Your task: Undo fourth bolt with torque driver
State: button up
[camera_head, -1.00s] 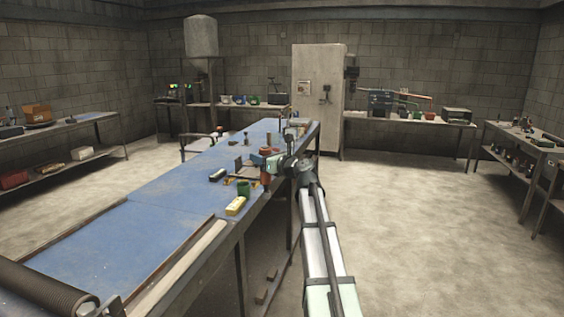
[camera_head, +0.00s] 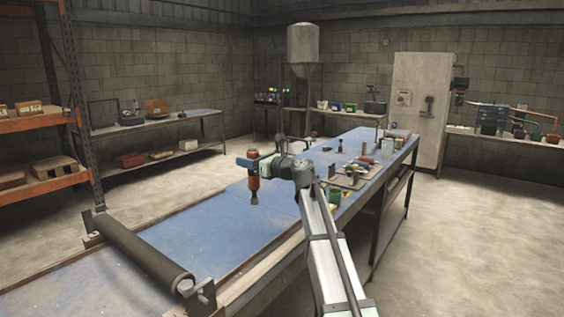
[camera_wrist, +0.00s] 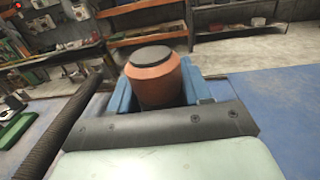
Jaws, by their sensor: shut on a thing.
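My gripper (camera_head: 252,163) is shut on the torque driver (camera_head: 254,186), an orange-red body with a dark tip pointing down. It holds the driver upright in the air above the blue bench (camera_head: 215,215). In the wrist view the orange driver top with its black cap (camera_wrist: 156,77) sits between the blue jaws. No bolt can be made out in either view; the bolts may be too small or hidden.
A dark roller (camera_head: 140,250) lies across the near end of the bench. The blue surface below the driver is largely clear. An orange shelf rack (camera_head: 40,122) stands at far left.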

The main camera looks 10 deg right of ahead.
jog(key=s+a+r+n+g+y, duration=0.1)
jog(key=s+a+n+g+y, duration=0.15)
jog(key=a, duration=0.95)
jog(key=s+a+r+n+g+y, duration=0.1)
jog(key=s+a+n+g, duration=0.2)
jog(key=a, duration=1)
jog(key=s+a+r+n+g, duration=0.1)
jog(key=s+a+n+g, duration=0.35)
jog(key=s+a, duration=1.1)
jog(key=s+a+r+n+g, duration=0.15)
jog(key=s+a+g, duration=0.75)
jog(key=a, duration=1.1)
jog(key=s+a+f+n+g+h, duration=0.25)
jog(key=s+a+f, duration=0.25)
jog(key=s+a, duration=0.55)
jog(key=s+a+f+n+g+h, duration=0.1)
jog(key=s+a+f+n+g, duration=0.2)
jog(key=s+a, duration=0.8)
jog(key=s+d+f, duration=0.2)
jog(key=s+f, duration=0.1)
jog(key=f, duration=0.4)
jog(key=shift+d+f+t, duration=0.25)
jog(key=shift+d+t, duration=0.1)
jog(key=shift+d, duration=0.05)
jog(key=shift+s+d+f, duration=0.1)
jog(key=shift+f, duration=0.5)
jog(key=shift+r, duration=0.15)
